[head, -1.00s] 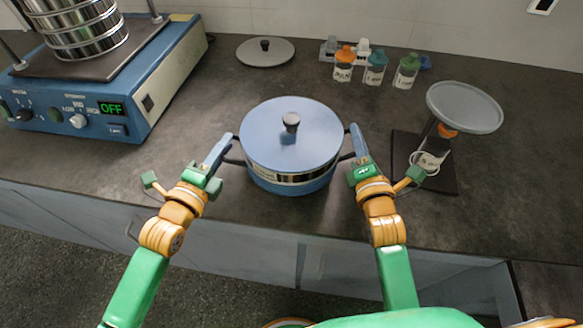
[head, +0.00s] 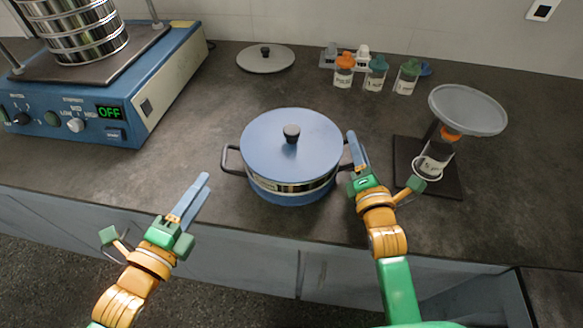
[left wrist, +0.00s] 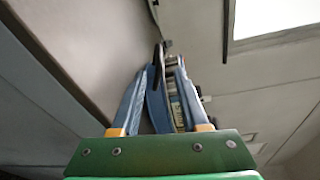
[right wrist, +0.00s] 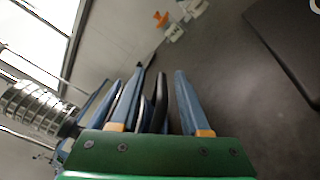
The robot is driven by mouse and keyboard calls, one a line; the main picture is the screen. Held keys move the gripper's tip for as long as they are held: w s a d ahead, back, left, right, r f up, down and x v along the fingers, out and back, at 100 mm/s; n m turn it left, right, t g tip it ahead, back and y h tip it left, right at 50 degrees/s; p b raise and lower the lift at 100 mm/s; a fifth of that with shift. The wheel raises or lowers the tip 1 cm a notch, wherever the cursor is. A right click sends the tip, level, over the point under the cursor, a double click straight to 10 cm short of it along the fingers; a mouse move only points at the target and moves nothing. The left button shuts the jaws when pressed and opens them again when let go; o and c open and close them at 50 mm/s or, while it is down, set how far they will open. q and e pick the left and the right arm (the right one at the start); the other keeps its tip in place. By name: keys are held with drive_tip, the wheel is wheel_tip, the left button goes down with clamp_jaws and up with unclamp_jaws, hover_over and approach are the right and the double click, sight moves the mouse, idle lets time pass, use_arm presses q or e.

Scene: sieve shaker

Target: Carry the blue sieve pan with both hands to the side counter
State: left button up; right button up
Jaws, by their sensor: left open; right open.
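The blue sieve pan (head: 290,160), with a blue lid and black knob, stands on the dark counter (head: 210,130). It has a dark loop handle on each side. My left gripper (head: 198,198) is open and empty, apart from the pan, to the left and front of its left handle (head: 231,160). In the left wrist view the pan (left wrist: 172,95) shows beyond the fingers. My right gripper (head: 356,150) is open at the pan's right handle. In the right wrist view that handle (right wrist: 160,100) lies between the open fingers.
A blue shaker (head: 150,85) reading OFF, with stacked sieves (head: 75,30), stands at the left. A grey lid (head: 265,58) and several small jars (head: 376,75) are at the back. A scale-like stand with a round grey plate (head: 467,108) is close on the right.

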use_arm(q)
drive_tip(key=shift+v, duration=0.95)
drive_tip(key=shift+s, duration=0.15)
use_arm(e)
drive_tip(key=shift+s, duration=0.15)
use_arm(q)
drive_tip(key=shift+a, duration=0.1)
use_arm(e)
drive_tip(key=s, duration=1.1)
drive_tip(key=shift+s+a, duration=0.15)
drive_tip(key=shift+s, duration=0.2)
